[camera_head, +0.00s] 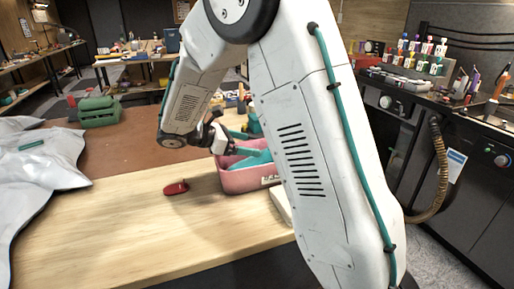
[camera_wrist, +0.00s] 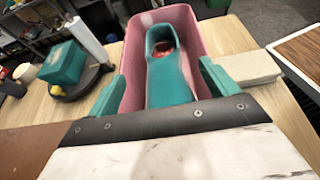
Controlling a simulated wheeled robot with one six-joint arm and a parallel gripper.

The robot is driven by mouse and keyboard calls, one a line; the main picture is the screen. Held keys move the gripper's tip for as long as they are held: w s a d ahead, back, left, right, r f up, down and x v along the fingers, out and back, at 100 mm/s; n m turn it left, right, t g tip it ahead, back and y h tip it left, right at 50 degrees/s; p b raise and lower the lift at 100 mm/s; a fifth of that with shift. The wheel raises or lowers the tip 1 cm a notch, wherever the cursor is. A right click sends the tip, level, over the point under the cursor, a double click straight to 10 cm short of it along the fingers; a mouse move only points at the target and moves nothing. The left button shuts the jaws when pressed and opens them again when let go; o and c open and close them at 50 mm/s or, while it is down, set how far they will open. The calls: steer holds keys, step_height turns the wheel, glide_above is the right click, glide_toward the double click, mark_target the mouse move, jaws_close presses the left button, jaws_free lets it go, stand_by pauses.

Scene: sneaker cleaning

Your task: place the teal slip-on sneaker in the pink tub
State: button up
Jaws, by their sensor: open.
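The pink tub (camera_head: 248,180) stands on the wooden table, partly hidden behind my arm in the head view. It also shows in the wrist view (camera_wrist: 187,20), straight ahead of my gripper. The teal slip-on sneaker (camera_wrist: 170,78) lies inside the tub, with a red patch in its opening. Part of the sneaker shows over the tub's rim in the head view (camera_head: 250,158). My gripper (camera_wrist: 160,85) is open, its two teal fingers apart on either side of the sneaker, with gaps to it. The sneaker's underside is hidden.
A small red object (camera_head: 176,188) lies on the table left of the tub. A grey-white cloth (camera_head: 45,165) covers the table's left side, and a green case (camera_head: 97,111) stands behind. A pale block (camera_wrist: 248,68) is right of the tub. Bare wood lies in front.

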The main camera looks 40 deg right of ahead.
steer(key=v, duration=0.7)
steer(key=s+a+r+m+t+y, duration=0.1)
steer(key=s+m+y, duration=0.5)
steer(key=s, duration=0.9)
steer(key=s+a+r+m+t+y, duration=0.2)
steer(key=s+a+m+t+y, duration=0.2)
steer(key=s, duration=1.1)
steer(key=a+m+y, duration=0.1)
steer(key=m+y, duration=0.2)
steer(key=m, duration=0.1)
steer(key=shift+s+r+m, duration=0.15)
steer(key=shift+r+m, duration=0.05)
steer(key=shift+m, duration=0.2)
steer(key=shift+a, duration=0.1)
